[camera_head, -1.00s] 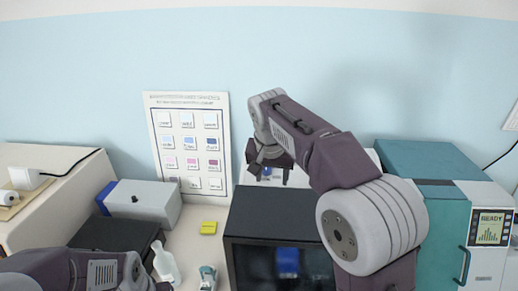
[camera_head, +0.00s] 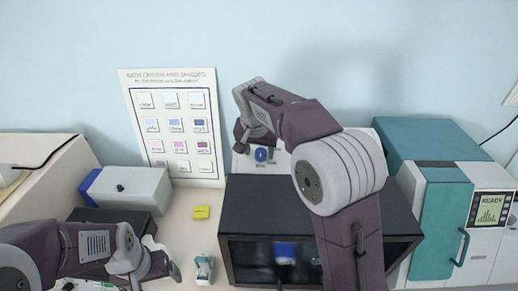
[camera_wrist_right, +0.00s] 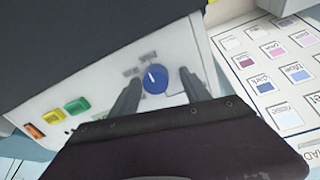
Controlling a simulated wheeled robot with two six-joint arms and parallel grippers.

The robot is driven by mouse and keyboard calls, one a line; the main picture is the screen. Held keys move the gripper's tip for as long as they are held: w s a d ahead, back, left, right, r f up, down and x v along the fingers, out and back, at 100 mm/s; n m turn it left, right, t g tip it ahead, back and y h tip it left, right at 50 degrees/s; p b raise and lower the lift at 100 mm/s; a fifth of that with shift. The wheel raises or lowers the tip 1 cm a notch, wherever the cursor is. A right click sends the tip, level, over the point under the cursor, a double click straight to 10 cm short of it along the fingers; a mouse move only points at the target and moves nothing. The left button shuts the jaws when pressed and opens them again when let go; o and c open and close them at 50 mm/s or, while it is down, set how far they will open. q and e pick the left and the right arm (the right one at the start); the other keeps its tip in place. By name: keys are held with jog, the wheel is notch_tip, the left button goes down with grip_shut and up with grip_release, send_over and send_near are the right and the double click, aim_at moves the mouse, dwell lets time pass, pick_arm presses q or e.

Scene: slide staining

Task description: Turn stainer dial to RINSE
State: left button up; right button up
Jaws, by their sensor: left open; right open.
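The blue stainer dial (camera_head: 261,154) is on a white panel behind the black box. In the right wrist view the dial (camera_wrist_right: 155,79) is a round blue knob with a white pointer line. The small labels around it are too blurred to read. My right gripper (camera_wrist_right: 160,76) is open, with one finger on each side of the dial. A gap shows between the fingers and the knob; I cannot tell the depth. My left gripper (camera_head: 162,258) is open and empty, low at the left over the bench.
Orange, yellow and green buttons (camera_wrist_right: 55,116) sit beside the dial. A black box (camera_head: 285,195) stands in front of the panel. A shade chart (camera_head: 178,125) is on the wall. A teal machine (camera_head: 425,150) stands right.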

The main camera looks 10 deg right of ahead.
jog(key=shift+s+r, duration=0.2)
jog(key=shift+s, duration=0.35)
jog(key=shift+s+r, duration=0.1)
jog(key=shift+s, duration=0.15)
jog(key=shift+c, duration=0.6)
jog(key=c, duration=0.5)
jog(key=shift+w, duration=0.15)
grip_shut()
pick_arm(q)
jog(key=shift+s+r, duration=0.15)
jog(key=shift+s, duration=0.45)
